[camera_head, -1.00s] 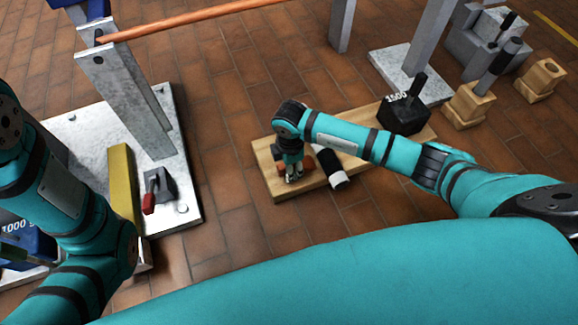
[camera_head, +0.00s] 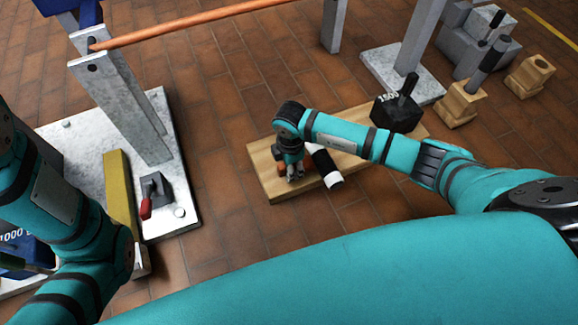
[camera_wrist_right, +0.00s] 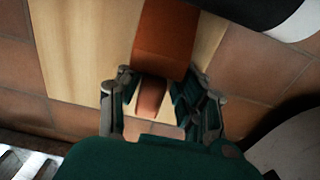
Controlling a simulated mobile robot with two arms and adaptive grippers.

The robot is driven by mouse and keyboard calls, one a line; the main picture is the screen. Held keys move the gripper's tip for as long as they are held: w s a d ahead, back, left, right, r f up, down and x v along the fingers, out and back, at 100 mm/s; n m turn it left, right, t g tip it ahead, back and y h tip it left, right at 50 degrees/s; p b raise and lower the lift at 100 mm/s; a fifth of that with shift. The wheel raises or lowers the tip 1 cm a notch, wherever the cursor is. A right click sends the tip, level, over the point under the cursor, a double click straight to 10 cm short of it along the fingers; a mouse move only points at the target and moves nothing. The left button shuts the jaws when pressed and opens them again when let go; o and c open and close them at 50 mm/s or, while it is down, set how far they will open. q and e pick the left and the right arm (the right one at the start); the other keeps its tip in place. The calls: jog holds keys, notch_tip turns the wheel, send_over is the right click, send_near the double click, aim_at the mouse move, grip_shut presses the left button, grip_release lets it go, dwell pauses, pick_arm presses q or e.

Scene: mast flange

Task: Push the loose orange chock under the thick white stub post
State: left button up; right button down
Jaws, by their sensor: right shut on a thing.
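The orange chock (camera_wrist_right: 165,42) is between the fingers of my right gripper (camera_wrist_right: 160,84), which is shut on it. In the head view the right gripper (camera_head: 294,175) points down over a wooden board and hides most of the chock (camera_head: 281,168). A thick black cylinder with a white end (camera_head: 325,166) is on the board just right of the gripper. It also shows at the wrist view's top right (camera_wrist_right: 265,12), apart from the chock there. It is the only post-like thing with white; whether it stands or lies is unclear. My left gripper is out of view.
The wooden board (camera_head: 262,162) also carries a black 1500 weight (camera_head: 397,112). A steel base plate (camera_head: 160,110) with uprights, a yellow bar (camera_head: 120,190) and a red-handled clamp (camera_head: 150,195) is at left. Wooden blocks (camera_head: 460,103) stand at right. Brick floor between is free.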

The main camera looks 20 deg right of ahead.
jog(key=shift+d, duration=0.2)
jog(key=c, duration=0.8)
grip_release()
jog(key=shift+r, duration=0.1)
notch_tip(320, 180, up, 12)
